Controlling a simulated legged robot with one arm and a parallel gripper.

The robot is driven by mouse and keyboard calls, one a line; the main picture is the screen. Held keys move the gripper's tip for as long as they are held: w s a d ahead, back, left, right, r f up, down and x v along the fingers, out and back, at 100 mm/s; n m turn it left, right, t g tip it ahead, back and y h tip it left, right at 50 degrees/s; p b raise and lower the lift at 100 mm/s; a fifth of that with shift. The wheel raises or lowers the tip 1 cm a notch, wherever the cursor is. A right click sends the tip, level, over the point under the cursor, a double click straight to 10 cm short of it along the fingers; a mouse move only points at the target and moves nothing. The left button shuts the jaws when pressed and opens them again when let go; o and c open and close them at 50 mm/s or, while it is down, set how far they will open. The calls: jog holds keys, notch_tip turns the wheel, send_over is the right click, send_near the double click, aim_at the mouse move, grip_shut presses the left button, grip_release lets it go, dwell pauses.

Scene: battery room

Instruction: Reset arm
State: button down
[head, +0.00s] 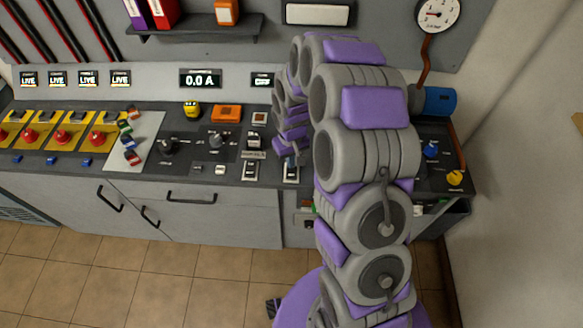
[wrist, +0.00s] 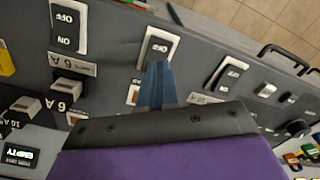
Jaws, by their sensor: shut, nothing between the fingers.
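My gripper (head: 290,160) hangs over the right half of the grey control bench (head: 60,180) in the head view, at the end of my bent grey and purple arm. In the wrist view my gripper (wrist: 154,72) shows as blue fingers closed together with nothing between them. The same switch shows below the gripper in the head view (head: 291,173). My arm hides part of the bench and wall behind it.
More rocker switches (wrist: 68,28) (wrist: 230,76) flank the gripper. A shelf (head: 200,28) and a gauge (head: 437,14) are on the wall. Tiled floor (head: 150,270) is clear in front.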

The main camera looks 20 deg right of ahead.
jog(key=shift+r, duration=0.75)
jog(key=s+r, duration=1.3)
jog(key=r, duration=0.1)
jog(key=s+r+m+g, duration=0.1)
jog(key=s+r, duration=0.2)
jog(key=s, duration=0.7)
jog(key=s+r+m+b, duration=0.1)
jog(key=s+r, duration=0.2)
jog(key=s, duration=0.8)
jog(key=shift+s+r+g, duration=0.15)
jog(key=shift+r+g, duration=0.2)
jog(key=shift+g, duration=0.05)
jog(key=c, duration=1.8)
grip_release()
jog(key=shift+c, duration=0.2)
